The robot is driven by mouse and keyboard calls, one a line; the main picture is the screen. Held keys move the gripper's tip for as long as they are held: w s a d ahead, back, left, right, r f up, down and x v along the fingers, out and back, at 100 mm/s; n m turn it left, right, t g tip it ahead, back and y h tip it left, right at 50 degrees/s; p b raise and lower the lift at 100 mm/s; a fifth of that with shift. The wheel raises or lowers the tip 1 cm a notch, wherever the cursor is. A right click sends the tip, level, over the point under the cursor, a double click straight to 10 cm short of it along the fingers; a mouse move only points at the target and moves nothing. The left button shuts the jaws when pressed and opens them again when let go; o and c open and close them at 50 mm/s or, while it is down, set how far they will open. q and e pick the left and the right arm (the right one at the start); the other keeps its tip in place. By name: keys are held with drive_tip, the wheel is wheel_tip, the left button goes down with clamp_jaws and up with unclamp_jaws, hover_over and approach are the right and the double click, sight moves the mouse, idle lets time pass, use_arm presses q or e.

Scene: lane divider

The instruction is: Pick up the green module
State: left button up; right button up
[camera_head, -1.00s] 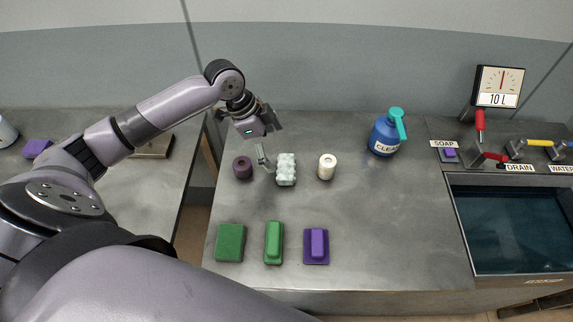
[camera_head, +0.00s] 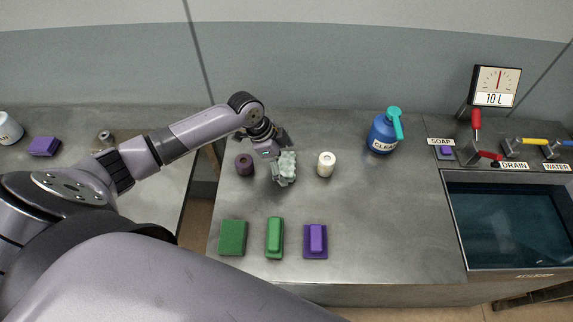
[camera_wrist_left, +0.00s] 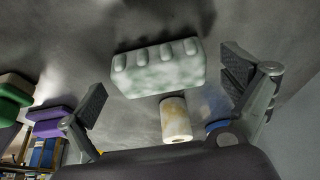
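A pale mottled green block with rounded bumps (camera_head: 287,171) sits on the grey bench between a dark purple cylinder and a white one. It also shows in the left wrist view (camera_wrist_left: 158,72). Two plainer green pieces stand nearer the front: a flat green block (camera_head: 233,238) and a green block with a raised top (camera_head: 275,238). I cannot tell which one is the green module. My left gripper (camera_head: 277,152) is just behind the pale block. In the wrist view its fingers (camera_wrist_left: 165,82) are spread apart, with the block ahead between them and no grip visible. My right gripper is not in view.
The dark purple cylinder (camera_head: 244,165) and white cylinder (camera_head: 326,165) stand close on either side. A purple block (camera_head: 316,241) is at the front. A blue bottle (camera_head: 384,134) stands back right, and a water basin (camera_head: 510,225) is at far right. The bench's right middle is clear.

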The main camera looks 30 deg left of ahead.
use_arm(q)
drive_tip(key=c, duration=1.2)
drive_tip(key=shift+r, duration=0.15)
